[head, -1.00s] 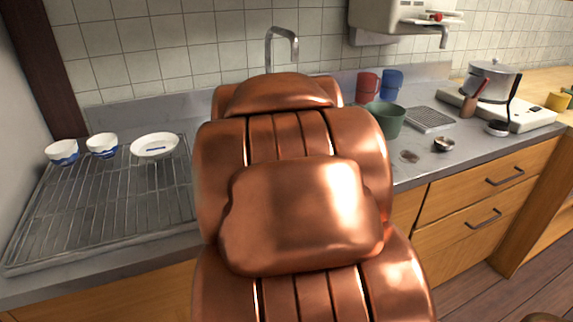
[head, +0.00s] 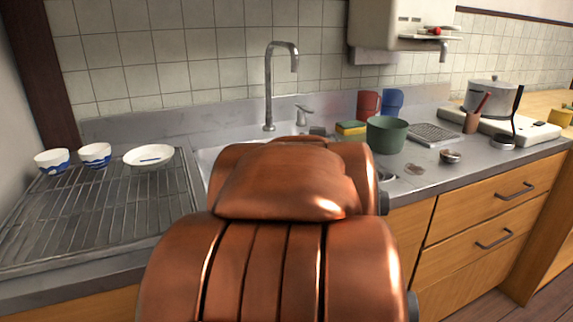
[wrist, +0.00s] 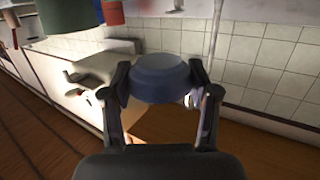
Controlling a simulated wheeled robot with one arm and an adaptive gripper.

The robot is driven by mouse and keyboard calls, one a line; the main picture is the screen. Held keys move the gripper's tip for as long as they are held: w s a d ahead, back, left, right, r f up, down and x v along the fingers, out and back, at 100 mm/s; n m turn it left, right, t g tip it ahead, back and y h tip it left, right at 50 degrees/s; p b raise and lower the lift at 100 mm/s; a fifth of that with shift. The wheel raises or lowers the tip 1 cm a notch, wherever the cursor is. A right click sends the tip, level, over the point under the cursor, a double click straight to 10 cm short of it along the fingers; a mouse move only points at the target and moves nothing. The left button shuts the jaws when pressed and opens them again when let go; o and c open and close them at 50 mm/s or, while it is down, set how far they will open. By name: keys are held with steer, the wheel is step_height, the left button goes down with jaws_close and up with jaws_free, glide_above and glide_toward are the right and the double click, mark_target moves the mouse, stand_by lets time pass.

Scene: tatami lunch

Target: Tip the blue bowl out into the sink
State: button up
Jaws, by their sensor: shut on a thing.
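In the wrist view my gripper (wrist: 160,88) is shut on the blue bowl (wrist: 160,72), one finger on each side of it. The wrist picture looks turned over, so I cannot tell how far the bowl tilts or what it holds. In the head view my copper-coloured arm hides the gripper and the bowl. The sink (head: 207,158) shows only as a pale strip of rim left of my arm, below the tall faucet (head: 268,90). My arm hides most of its basin.
A drying rack (head: 120,215) on the left holds two blue-and-white cups (head: 95,155) and a white dish (head: 148,157). A green pot (head: 387,135), a sponge (head: 351,128), a red cup (head: 368,104) and a blue cup (head: 392,101) stand right of the sink. A stove pot (head: 490,92) is farther right.

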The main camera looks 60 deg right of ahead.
steer(key=shift+w, duration=0.1)
steer(key=shift+w+d+f+n+g+y+p, duration=0.15)
steer(key=shift+w+n+g+y+p, duration=0.1)
steer(key=shift+w+p, duration=0.1)
steer(key=shift+w+d+f+n+g+y+p, duration=0.1)
steer(key=shift+w+f+n+g+y+p, duration=0.05)
steer(key=shift+w+n+y+p, duration=0.15)
steer(key=w+f, duration=0.1)
steer(key=w+f+n+g+y, duration=0.1)
steer(key=f, duration=0.1)
steer(key=shift+d+p, duration=0.3)
steer(key=shift+d, duration=0.1)
steer(key=shift+w+d+f+n+g+y+p, duration=0.25)
steer(key=shift+w+f+n+g+y+p, duration=0.1)
steer(key=shift+w+g+y+p, duration=0.25)
steer(key=shift+w+d+f+n+g+y+p, duration=0.25)
steer(key=shift+w+f+g, duration=0.1)
steer(key=shift+w+f, duration=0.2)
steer(key=shift+w+d+f+n+g+y+p, duration=0.1)
steer(key=shift+w+f+n+g+p, duration=0.1)
steer(key=shift+w+f+g, duration=0.35)
steer(key=shift+w+d+r+n+g+y+p, duration=0.15)
steer(key=shift+w+n+g+y+p, duration=0.2)
steer(key=shift+p, duration=1.2)
steer(key=shift+w+d+r+n+g+y+p, duration=0.15)
steer(key=shift+n+g+y+p, duration=0.5)
steer(key=shift+p, duration=1.2)
steer(key=shift+w+r+n+g+y+p, duration=0.2)
steer(key=shift+g+p, duration=0.8)
steer(key=shift+p, duration=0.8)
